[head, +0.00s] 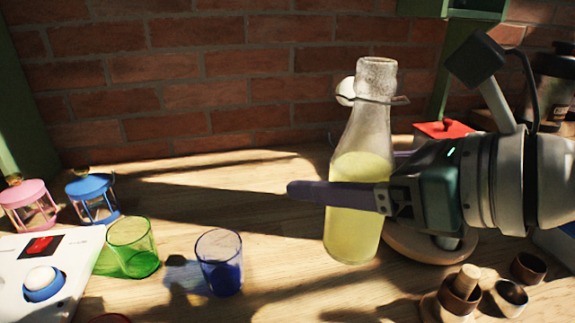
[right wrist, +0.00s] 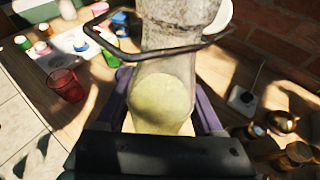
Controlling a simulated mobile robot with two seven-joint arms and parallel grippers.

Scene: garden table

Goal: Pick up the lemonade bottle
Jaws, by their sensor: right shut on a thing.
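The lemonade bottle (head: 358,200) is clear glass with pale yellow liquid and a white swing stopper on a wire at its neck. It stands nearly upright in the head view, right of the middle. My right gripper (head: 338,188) comes in from the right and is shut on the bottle's body. One purple finger crosses its front; the other is mostly hidden behind it. In the right wrist view the bottle (right wrist: 162,95) sits between both fingers. I cannot tell whether its base touches the table. My left gripper is not in view.
A blue glass (head: 220,263) and a green glass (head: 133,247) stand left of the bottle. Pink (head: 28,205) and blue (head: 92,198) lanterns stand farther left. Small brown cups (head: 510,297) are at the front right. A brick wall (head: 200,85) closes the back.

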